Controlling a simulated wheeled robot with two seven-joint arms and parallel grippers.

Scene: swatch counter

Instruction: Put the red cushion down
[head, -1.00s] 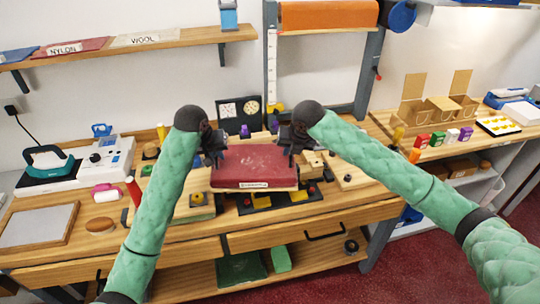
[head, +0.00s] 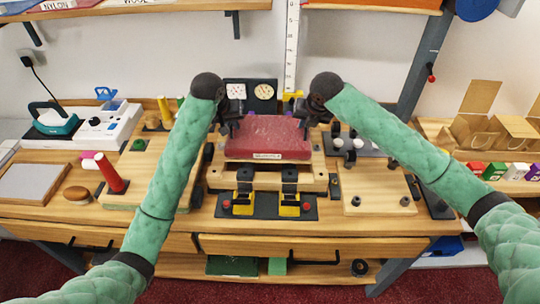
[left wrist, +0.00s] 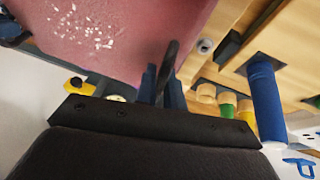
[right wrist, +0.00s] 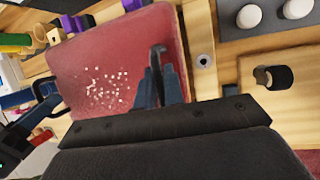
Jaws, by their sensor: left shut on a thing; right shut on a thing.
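The red cushion (head: 267,138) is a flat dark-red slab with a pale label on its front edge. It is held between my two grippers, over or on a wooden frame (head: 266,177) in the middle of the bench; I cannot tell whether it touches. My left gripper (head: 228,126) is shut on its left edge; the cushion fills the top of the left wrist view (left wrist: 120,35). My right gripper (head: 309,122) is shut on its right edge, and the right wrist view shows the cushion's speckled face (right wrist: 110,70). The fingers hide parts of both edges.
Black and yellow clamps (head: 244,195) stand in front of the frame. A red spool (head: 110,174) is at the left, a wooden board (head: 378,195) with black knobs at the right. The bench's front strip is mostly clear.

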